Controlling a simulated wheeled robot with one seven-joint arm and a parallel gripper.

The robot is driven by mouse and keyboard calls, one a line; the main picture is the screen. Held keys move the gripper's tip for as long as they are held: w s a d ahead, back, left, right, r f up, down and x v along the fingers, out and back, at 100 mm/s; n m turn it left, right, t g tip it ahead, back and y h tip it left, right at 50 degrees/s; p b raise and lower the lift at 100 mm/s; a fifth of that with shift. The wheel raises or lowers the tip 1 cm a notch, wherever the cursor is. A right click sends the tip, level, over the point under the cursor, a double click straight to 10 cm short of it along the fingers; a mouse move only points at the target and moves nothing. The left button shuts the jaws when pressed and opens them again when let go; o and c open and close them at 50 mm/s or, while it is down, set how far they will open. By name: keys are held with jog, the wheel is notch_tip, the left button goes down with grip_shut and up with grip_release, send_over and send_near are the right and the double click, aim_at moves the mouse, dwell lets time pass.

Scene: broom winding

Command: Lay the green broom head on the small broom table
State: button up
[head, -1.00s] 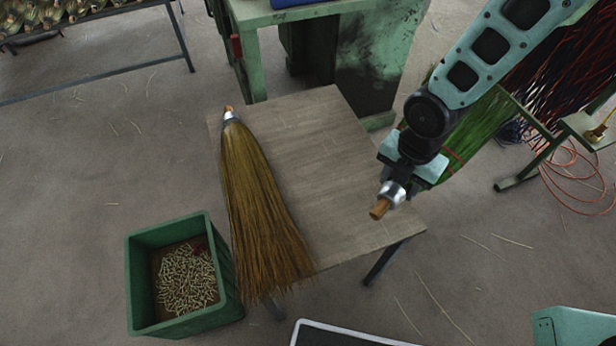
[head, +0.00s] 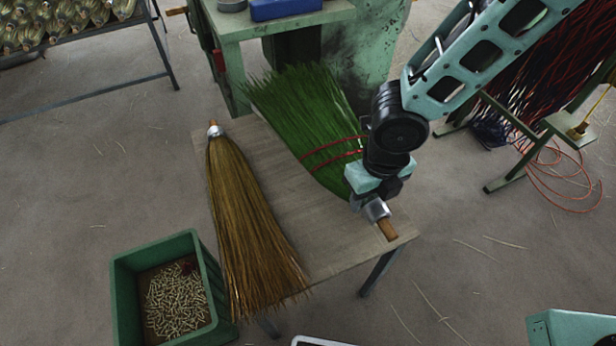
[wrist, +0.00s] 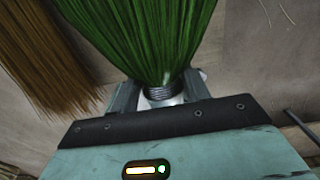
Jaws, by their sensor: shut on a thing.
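The green broom head (head: 315,120) has long green bristles with red bands and a silver collar with a wooden stub. My gripper (head: 372,198) is shut on it near the collar, at the right part of the small broom table (head: 320,232). The bristles reach toward the upper left, over the table and past its back edge. Whether the head touches the tabletop, I cannot tell. In the wrist view the green bristles (wrist: 145,35) fan out from the collar between the fingers.
A brown broom head (head: 245,225) lies along the table's left side, with a bare strip between it and the green one. A green bin (head: 125,290) of small pieces stands at lower left. A green machine bench (head: 285,25) stands behind the table.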

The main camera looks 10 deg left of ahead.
jog(key=shift+f+b, duration=1.95)
jog(key=shift+f, duration=3.05)
jog(key=shift+f, duration=0.2)
jog(key=o, duration=1.2)
jog(key=shift+r, duration=0.1)
